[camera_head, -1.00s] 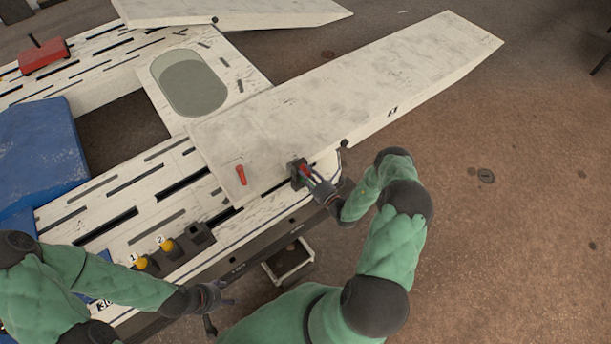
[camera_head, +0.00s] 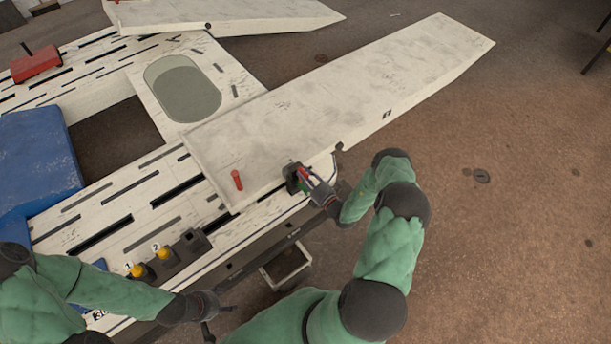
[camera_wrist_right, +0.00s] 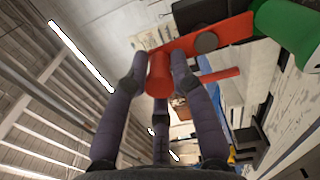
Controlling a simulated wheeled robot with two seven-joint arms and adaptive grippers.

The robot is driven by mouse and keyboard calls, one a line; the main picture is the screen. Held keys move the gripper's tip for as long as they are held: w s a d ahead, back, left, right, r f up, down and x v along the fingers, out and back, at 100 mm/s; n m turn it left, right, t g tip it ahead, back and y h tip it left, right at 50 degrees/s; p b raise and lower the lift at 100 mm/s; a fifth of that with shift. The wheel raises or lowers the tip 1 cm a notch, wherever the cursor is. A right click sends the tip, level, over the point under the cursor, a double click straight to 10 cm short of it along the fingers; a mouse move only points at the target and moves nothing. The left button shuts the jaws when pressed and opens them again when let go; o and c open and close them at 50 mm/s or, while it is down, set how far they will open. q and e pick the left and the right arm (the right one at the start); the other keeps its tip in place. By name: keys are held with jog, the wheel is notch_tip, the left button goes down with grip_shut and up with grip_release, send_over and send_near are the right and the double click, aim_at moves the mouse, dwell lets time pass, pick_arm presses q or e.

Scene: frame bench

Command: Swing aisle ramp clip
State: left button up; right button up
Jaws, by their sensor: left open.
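The ramp clip (camera_head: 292,178) is a dark block at the near edge of the white ramp (camera_head: 330,105), with a red lever and a green part. In the right wrist view the red lever (camera_wrist_right: 225,36) has a grey round pivot and a red knob (camera_wrist_right: 159,74); a green cylinder (camera_wrist_right: 285,30) is beside it. My right gripper (camera_head: 308,178) is at the clip, its fingers closed around the knob; it also shows in the right wrist view (camera_wrist_right: 158,80). My left gripper (camera_head: 222,308) is open and empty by the bench's front edge.
A red peg (camera_head: 237,180) stands on the ramp. Two numbered yellow knobs (camera_head: 164,252) sit on dark blocks on the slotted white bench (camera_head: 125,210). A blue pad (camera_head: 40,160) lies at left. An open box (camera_head: 286,266) is below the edge.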

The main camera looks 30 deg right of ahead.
jog(key=o, duration=0.3)
jog(key=shift+o, duration=0.2)
jog(key=s+d, duration=0.1)
jog(key=s, duration=1.1)
